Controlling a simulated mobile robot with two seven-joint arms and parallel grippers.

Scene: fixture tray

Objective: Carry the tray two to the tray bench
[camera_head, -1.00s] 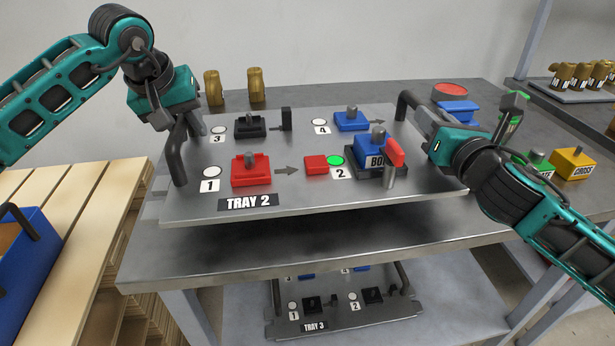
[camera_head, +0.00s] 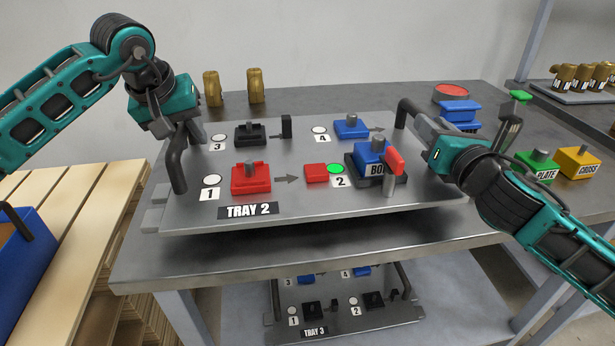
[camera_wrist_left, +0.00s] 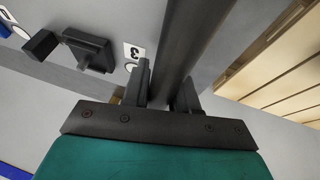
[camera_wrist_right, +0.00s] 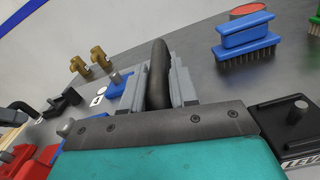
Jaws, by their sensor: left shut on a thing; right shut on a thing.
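Tray two (camera_head: 330,212) is a grey metal plate labelled "TRAY 2", held above the bench top with a dark shadow under its front edge. It bears a red fixture (camera_head: 251,179), a blue block (camera_head: 371,154) on a black base, a black fixture (camera_head: 250,134) and another blue fixture (camera_head: 351,127). My left gripper (camera_head: 186,122) is shut on the tray's left handle (camera_head: 176,165), a dark bar that also shows in the left wrist view (camera_wrist_left: 190,45). My right gripper (camera_head: 425,122) is shut on the right handle (camera_head: 405,108), also seen in the right wrist view (camera_wrist_right: 158,75).
The grey bench (camera_head: 310,262) lies under the tray. Brass parts (camera_head: 212,88) stand behind it. Tray three (camera_head: 345,318) is on a lower shelf. A wooden pallet (camera_head: 85,235) is at left.

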